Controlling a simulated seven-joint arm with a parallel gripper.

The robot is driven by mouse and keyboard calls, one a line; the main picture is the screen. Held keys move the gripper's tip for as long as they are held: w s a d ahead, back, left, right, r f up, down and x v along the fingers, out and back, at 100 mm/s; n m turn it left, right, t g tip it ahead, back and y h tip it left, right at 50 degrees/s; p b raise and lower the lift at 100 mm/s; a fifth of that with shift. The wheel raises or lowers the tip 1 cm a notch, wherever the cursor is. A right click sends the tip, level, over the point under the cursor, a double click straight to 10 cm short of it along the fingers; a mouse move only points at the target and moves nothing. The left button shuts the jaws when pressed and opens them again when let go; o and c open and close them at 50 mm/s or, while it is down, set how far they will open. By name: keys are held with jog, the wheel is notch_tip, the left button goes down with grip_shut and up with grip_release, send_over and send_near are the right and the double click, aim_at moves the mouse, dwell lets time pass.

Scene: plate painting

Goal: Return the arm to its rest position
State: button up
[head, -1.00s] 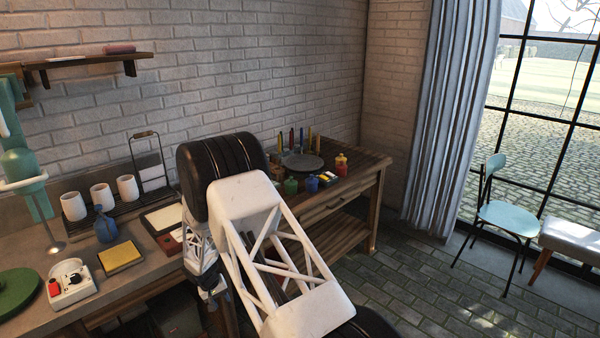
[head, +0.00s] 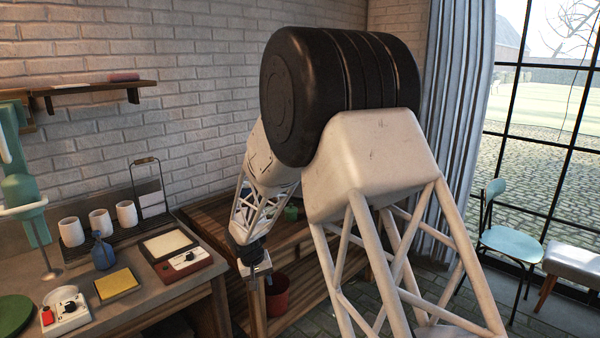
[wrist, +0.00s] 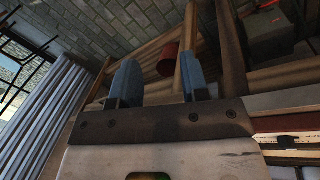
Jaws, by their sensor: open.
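My gripper (wrist: 156,82) shows in the wrist view with its two blue-grey fingers apart and nothing between them. In the head view the arm is raised and folded, its black elbow joint high in the middle. The forearm slants down to the left, and the wrist hangs near the front edges of the two benches. The fingertips are too small or hidden to make out there. The wrist view looks down past the bench frame to the brick floor (wrist: 110,42).
The left bench carries white cups (head: 99,222), a blue bottle (head: 103,252), a yellow sponge (head: 117,284) and a red-brown box (head: 184,264). A red bucket (head: 277,294) sits low under the wooden bench; it also shows in the wrist view (wrist: 168,60). A blue chair (head: 509,243) stands right.

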jog(key=s+d+r+m+y, duration=0.1)
jog(key=s+d+r+m, duration=0.1)
jog(key=s+d+r, duration=1.85)
jog(key=s+d, duration=0.2)
jog(key=s, duration=0.5)
jog(key=s+d+r+m+t, duration=0.1)
jog(key=s+d, duration=0.3)
jog(key=s, duration=0.5)
jog(key=s+d+r+y, duration=0.1)
jog(key=s+d+r, duration=0.2)
jog(key=s, duration=0.5)
jog(key=shift+s+d+r+m+t, duration=0.2)
jog(key=shift+s+d+m+t, duration=0.1)
jog(key=shift+d, duration=0.3)
